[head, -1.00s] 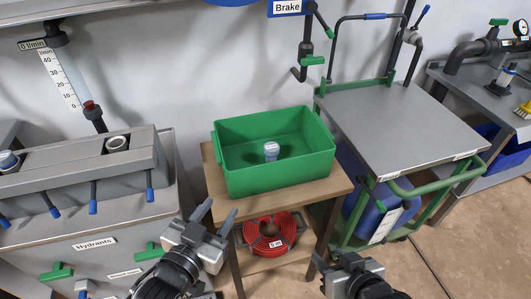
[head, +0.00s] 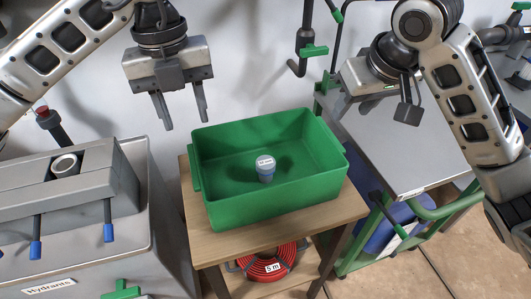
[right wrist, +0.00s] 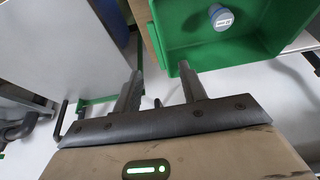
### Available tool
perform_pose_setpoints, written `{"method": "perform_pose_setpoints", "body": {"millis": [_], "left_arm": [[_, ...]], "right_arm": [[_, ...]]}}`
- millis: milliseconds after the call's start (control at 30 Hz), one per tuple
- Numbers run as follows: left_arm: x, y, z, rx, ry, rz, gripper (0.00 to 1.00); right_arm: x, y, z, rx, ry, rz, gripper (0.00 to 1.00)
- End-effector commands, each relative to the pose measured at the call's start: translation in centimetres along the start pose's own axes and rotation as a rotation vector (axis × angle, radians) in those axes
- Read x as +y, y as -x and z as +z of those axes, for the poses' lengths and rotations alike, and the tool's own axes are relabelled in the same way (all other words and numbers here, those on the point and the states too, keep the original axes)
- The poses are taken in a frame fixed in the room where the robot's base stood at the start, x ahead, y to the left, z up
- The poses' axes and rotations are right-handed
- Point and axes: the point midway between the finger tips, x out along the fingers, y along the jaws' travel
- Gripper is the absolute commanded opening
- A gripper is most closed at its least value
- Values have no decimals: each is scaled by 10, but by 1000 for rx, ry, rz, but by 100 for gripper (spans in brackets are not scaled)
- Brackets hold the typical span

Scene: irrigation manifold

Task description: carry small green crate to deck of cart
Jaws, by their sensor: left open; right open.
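The small green crate (head: 270,210) stands on a small wooden table, with a grey-blue capped bottle (head: 265,170) upright inside. My left gripper (head: 185,122) is open and empty above the crate's left back corner. My right gripper (head: 388,108) is open and empty, to the right of the crate and over the cart's side. In the right wrist view, the crate (right wrist: 178,40) and its bottle (right wrist: 221,18) lie beyond the open fingers. The cart's grey deck (head: 405,155) is at the right, partly hidden by my right arm; its visible part is bare.
The wooden table (head: 235,247) has a red hose coil (head: 267,267) on its lower shelf. A grey hydrant cabinet (head: 125,225) stands left, with a gap to the table. A blue container (head: 385,235) sits under the deck. Green cart rails (head: 440,210) edge the deck.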

Motion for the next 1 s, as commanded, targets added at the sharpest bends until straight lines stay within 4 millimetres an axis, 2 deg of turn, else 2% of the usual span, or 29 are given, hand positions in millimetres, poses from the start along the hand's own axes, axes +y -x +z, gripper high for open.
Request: {"method": "perform_pose_setpoints", "body": {"millis": [100, 467, 667, 1000], "left_arm": [[8, 7, 6, -34, 32, 37, 42], [8, 3, 6, -32, 30, 36, 42], [9, -23, 6, -28, 28, 37, 42], [11, -91, 8, -28, 29, 37, 42]], "right_arm": [[2, 5, 0, -7, 1, 12, 42], [2, 1, 0, -7, 0, 11, 42], [2, -25, 1, -11, 0, 11, 42], [3, -93, 1, -10, 0, 10, 42]]}}
